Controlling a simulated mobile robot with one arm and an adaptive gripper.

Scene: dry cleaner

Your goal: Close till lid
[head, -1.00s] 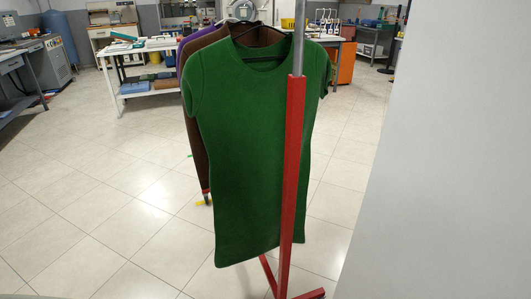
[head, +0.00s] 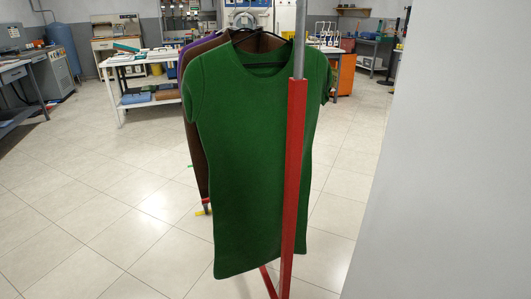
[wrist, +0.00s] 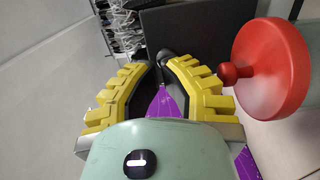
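I cannot make out a till or its lid in either view. In the wrist view my gripper (wrist: 161,68) has two curved yellow fingers with dark inner faces. Their tips lie close together, and I cannot tell whether they touch. I see nothing held between them. A purple surface shows beyond and between the fingers. My gripper is not in the head view.
A green dress (head: 250,165) on a rack with a red post (head: 294,180) stands close in front, with brown and purple garments behind. A grey wall (head: 450,170) bounds the right. Tiled floor (head: 95,200) is open at left. A red disc (wrist: 272,68) is near my gripper.

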